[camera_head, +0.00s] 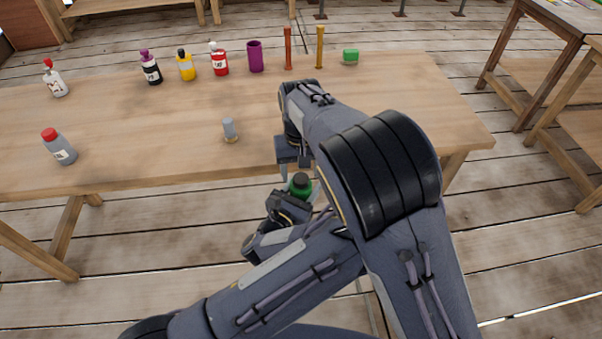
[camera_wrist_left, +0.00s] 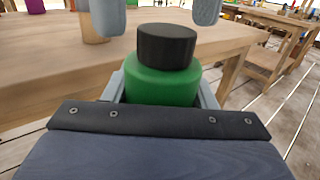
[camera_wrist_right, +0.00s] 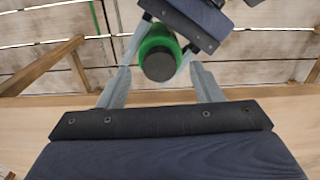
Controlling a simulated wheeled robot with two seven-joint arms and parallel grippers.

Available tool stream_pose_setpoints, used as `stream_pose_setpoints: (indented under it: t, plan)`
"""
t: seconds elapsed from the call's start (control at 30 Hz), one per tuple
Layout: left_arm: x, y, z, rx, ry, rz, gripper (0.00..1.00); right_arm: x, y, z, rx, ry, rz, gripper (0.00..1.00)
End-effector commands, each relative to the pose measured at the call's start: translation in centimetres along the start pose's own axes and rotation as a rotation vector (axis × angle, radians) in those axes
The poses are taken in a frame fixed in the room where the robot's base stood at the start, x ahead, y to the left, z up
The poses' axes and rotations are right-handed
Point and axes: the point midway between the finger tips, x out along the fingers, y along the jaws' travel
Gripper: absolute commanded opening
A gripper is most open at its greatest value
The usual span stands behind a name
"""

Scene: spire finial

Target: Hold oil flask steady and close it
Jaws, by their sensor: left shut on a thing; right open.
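The oil flask (camera_head: 299,190) is green with a black cap (camera_wrist_left: 166,45) on top. My left gripper (camera_head: 288,204) is shut on the flask's body and holds it upright off the front edge of the table. In the left wrist view the green body (camera_wrist_left: 163,86) sits between the fingers. My right gripper (camera_wrist_right: 162,84) is open above the flask, fingers pointing down. Its fingertips show on either side of the cap, slightly above it, in the left wrist view. The right wrist view looks down on the cap (camera_wrist_right: 159,66). No gap shows between cap and flask.
The wooden table (camera_head: 110,115) lies just beyond the grippers. A small grey cylinder (camera_head: 230,130) and a grey red-capped bottle (camera_head: 59,147) stand on it. Several bottles, a purple cup (camera_head: 255,57), two upright rods and a green item (camera_head: 350,57) line the back.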

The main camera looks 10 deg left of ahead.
Motion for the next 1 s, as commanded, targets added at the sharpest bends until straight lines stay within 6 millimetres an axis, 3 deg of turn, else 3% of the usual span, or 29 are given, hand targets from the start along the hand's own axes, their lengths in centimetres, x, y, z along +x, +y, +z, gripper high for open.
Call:
stream_pose_setpoints:
  t: [0.2,0.43,0.63,1.0]
  plan:
    - [0.0,0.0,0.0,0.0,-0.001,0.0,0.0,-4.9,0.0,-0.1,-0.002,0.005,-0.003,0.59]
    - [0.0,0.0,0.0,0.0,-0.001,0.0,0.0,-8.8,0.0,-0.1,-0.001,0.004,-0.002,0.59]
    - [0.0,0.0,0.0,0.0,-0.001,0.0,0.0,-10.1,0.0,0.0,0.0,0.001,0.0,0.59]
    - [0.0,0.0,0.0,0.0,-0.001,0.0,0.0,-10.2,0.0,0.0,0.0,0.001,0.001,0.59]
